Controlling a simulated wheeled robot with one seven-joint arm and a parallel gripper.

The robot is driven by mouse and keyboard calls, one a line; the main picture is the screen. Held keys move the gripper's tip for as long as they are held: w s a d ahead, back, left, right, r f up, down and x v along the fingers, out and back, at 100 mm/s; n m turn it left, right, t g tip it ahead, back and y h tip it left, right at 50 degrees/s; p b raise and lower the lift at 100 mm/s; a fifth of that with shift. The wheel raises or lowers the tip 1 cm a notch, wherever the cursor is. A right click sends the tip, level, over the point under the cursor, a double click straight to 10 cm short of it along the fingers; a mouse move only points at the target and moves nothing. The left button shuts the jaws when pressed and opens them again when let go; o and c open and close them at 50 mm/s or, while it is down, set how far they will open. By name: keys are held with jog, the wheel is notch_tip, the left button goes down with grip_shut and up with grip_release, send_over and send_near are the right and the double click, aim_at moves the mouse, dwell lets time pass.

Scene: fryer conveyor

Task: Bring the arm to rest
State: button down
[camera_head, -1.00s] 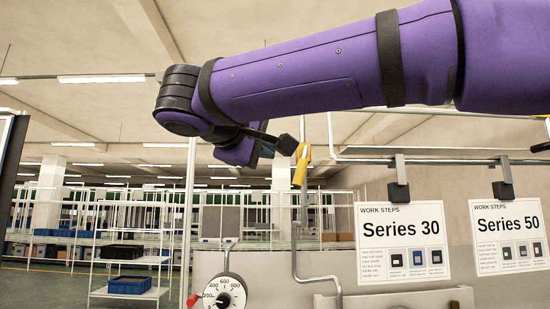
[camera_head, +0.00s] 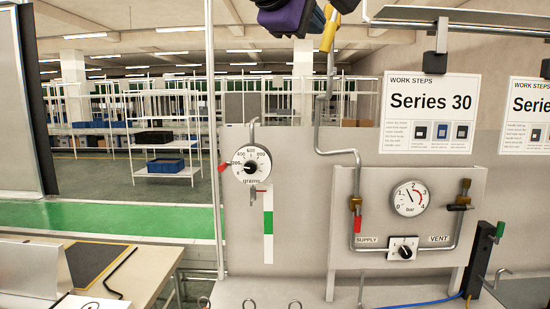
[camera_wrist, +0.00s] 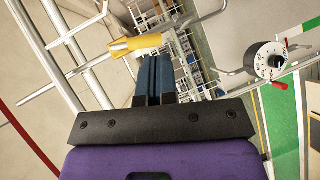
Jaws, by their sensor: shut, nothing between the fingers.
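My gripper (camera_head: 312,22) shows only in part at the top edge of the head view; most of my purple arm is out of frame. In the wrist view my gripper (camera_wrist: 155,62) has its two dark fingers side by side, shut and empty. A yellow sleeve (camera_head: 328,30) on a pipe is close by the fingertips in the head view. The yellow sleeve also shows in the wrist view (camera_wrist: 134,44), just past the fingertips; I cannot tell whether they touch it.
A grains dial (camera_head: 250,168) and a pressure gauge (camera_head: 409,199) stand on grey panels with pipes. A Series 30 sign (camera_head: 429,112) hangs at right. A table (camera_head: 150,264) is at lower left. Shelves (camera_head: 166,171) and a green floor strip (camera_head: 120,220) lie behind.

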jog(key=s+d+f+m+g+y, duration=0.1)
jog(key=s+d+f+g+y, duration=0.2)
jog(key=d+f, duration=0.55)
jog(key=s+d+f+m+g+y, duration=0.1)
jog(key=s+d+f+m+g, duration=0.2)
jog(key=d+f, duration=0.6)
jog(key=s+d+f+m+y, duration=0.2)
jog(key=s+d+f+y, duration=0.1)
jog(key=s+f, duration=0.35)
jog(key=s+d+f+m+y, duration=0.2)
jog(key=s+d+f+m, duration=0.15)
jog(key=s+f, duration=0.35)
jog(key=n+t+h, duration=0.7)
jog(key=n+h, duration=0.2)
send_near(326, 38)
jog(key=x, duration=0.7)
jog(key=shift+w+d, duration=0.15)
jog(key=shift+w, duration=0.1)
